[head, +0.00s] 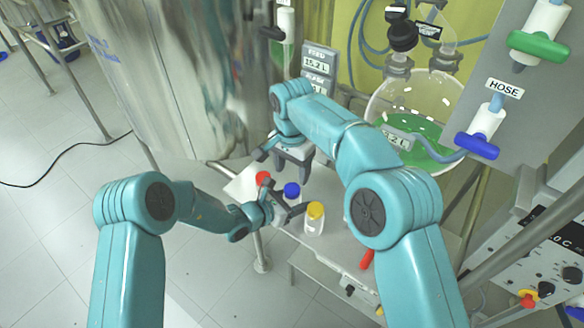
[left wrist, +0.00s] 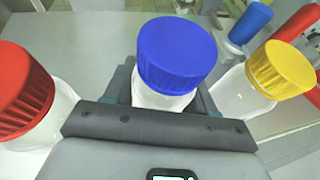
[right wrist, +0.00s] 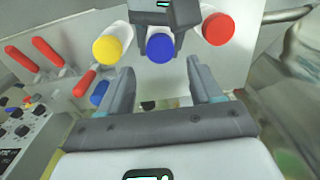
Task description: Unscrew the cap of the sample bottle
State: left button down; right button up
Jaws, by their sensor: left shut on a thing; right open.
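Three white bottles stand in a row on a grey bench; they have a red cap (head: 263,178), a blue cap (head: 291,189) and a yellow cap (head: 315,209). My left gripper (head: 277,207) is shut around the body of the blue-capped bottle (left wrist: 165,99), below its cap (left wrist: 172,52). The cap sits on the upright bottle. My right gripper (head: 293,160) is above and behind the bottles. In the right wrist view its fingers (right wrist: 160,85) are apart and empty, with the blue cap (right wrist: 160,48) beyond them, not between them.
The red-capped bottle (left wrist: 22,95) and yellow-capped bottle (left wrist: 275,75) stand close on either side of the held one. Red and blue handles (right wrist: 48,52) lie beyond the yellow cap. A large steel vessel (head: 185,80) and a round glass flask (head: 415,105) stand behind.

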aim_at(292, 189)
pick_arm(q)
jog(key=shift+w, duration=0.1)
pick_arm(e)
notch_tip(292, 189, down, 7)
jog(key=shift+w+r, duration=0.1)
jog(key=shift+r, duration=0.1)
jog(key=c, duration=1.1)
jog(key=shift+o, duration=0.2)
jog(key=shift+n, duration=1.7)
jog(key=o, duration=1.2)
jog(key=shift+c, duration=0.2)
jog(key=shift+r, duration=0.15)
